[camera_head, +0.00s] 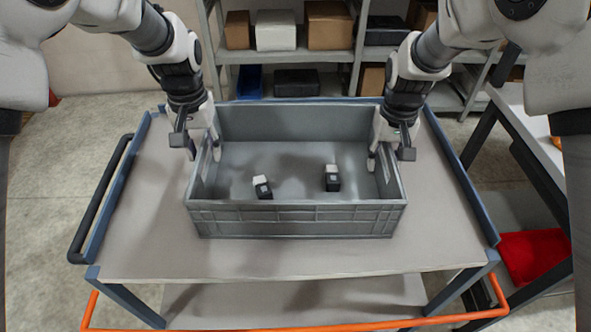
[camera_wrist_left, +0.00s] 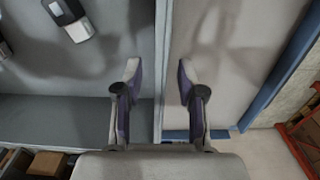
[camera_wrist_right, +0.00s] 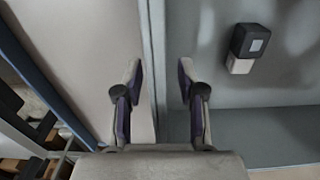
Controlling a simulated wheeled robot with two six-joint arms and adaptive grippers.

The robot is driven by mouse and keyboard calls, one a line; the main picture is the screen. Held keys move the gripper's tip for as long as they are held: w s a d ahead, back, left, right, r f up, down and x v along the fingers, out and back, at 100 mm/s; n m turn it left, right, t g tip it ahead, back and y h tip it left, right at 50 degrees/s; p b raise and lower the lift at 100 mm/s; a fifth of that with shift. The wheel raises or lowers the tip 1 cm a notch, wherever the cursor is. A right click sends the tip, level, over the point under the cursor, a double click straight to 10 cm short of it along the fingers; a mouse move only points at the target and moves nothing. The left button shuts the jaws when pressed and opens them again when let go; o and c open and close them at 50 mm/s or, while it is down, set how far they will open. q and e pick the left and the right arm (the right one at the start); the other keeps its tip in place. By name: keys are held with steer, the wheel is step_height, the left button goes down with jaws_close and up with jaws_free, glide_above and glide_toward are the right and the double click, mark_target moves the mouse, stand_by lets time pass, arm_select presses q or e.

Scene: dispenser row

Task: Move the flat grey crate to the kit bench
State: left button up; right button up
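The flat grey crate (camera_head: 297,222) stands on a cart top in the head view, with two small black-and-white items (camera_head: 262,187) (camera_head: 332,178) on its floor. My left gripper (camera_head: 205,150) is at the crate's left wall; in the left wrist view its open fingers (camera_wrist_left: 158,80) lie on either side of the wall rim (camera_wrist_left: 161,50). My right gripper (camera_head: 383,152) is at the right wall; in the right wrist view its open fingers (camera_wrist_right: 160,82) lie on either side of that rim (camera_wrist_right: 152,45). Neither gripper visibly presses the wall. I cannot tell which bench is the kit bench.
The cart (camera_head: 140,230) has blue side rails, a black handle (camera_head: 100,200) at left and an orange bar (camera_head: 300,326) in front. A shelf (camera_head: 290,55) with boxes stands behind. A bench (camera_head: 535,125) with a red item (camera_head: 537,255) below is at right. Cart top is free around the crate.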

mark_target(389, 144)
arm_select(q)
jaws_close()
arm_select(e)
jaws_close()
arm_select(q)
steer(key=shift+r, duration=0.1)
arm_select(e)
steer(key=shift+r, duration=0.1)
